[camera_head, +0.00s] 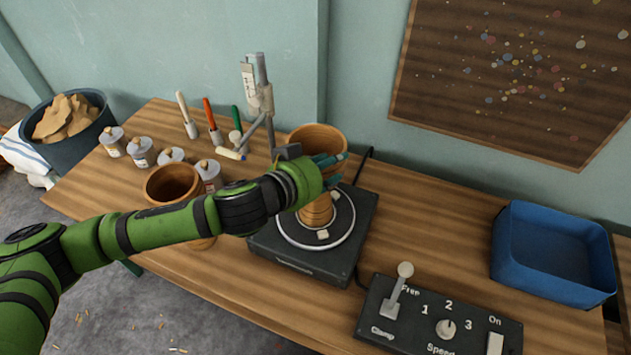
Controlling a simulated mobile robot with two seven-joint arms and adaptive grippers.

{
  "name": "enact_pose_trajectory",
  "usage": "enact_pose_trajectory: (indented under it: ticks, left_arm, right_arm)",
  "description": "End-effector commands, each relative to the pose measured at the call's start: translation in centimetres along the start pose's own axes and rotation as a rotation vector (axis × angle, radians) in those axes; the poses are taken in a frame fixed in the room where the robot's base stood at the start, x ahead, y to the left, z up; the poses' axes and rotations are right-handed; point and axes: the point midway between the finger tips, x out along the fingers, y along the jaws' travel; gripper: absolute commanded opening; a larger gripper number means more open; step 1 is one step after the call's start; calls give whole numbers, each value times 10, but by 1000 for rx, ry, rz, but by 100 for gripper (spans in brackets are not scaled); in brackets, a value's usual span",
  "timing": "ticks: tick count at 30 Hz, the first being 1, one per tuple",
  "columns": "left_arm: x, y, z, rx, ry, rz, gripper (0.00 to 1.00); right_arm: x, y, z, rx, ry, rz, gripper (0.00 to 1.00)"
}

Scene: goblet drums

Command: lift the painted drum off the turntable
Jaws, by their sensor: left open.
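The drum (317,138) is a brown wooden goblet shape. It stands upright on the turntable (362,225), a black box with a pale ring and small white blocks around the drum's foot. My left gripper (333,170) is open, with teal fingers at the drum's narrow middle, in front of it from this view. The gripper and wrist hide part of the drum's waist, and I cannot tell whether the fingers touch it. My right gripper is out of view.
A second wooden drum (172,182) stands left, partly behind my arm. A jointed stand (262,98) holds a brush beside the turntable. Paint jars (142,152) and brushes stand at the back left. A control box (440,322) with a lever and a blue bin (552,255) are at right.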

Motion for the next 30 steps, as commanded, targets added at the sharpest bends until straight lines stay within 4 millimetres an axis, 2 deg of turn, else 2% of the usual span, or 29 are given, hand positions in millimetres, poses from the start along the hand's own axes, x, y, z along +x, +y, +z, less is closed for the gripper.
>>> enact_pose_trajectory:
  ticks: [3,6,14,17,18,30]
  left_arm:
    - [16,0,-2,-1,1,0,41]
    - [24,0,-1,0,1,0,41]
    - [26,0,0,0,1,0,41]
    - [26,0,0,0,1,0,5]
    - [26,0,0,0,1,0,0]
    - [25,0,-4,3,7,0,0]
  right_arm:
    - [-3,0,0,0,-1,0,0]
    - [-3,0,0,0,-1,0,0]
    - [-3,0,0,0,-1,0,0]
    - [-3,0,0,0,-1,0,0]
    - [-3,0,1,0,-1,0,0]
    - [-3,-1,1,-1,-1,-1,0]
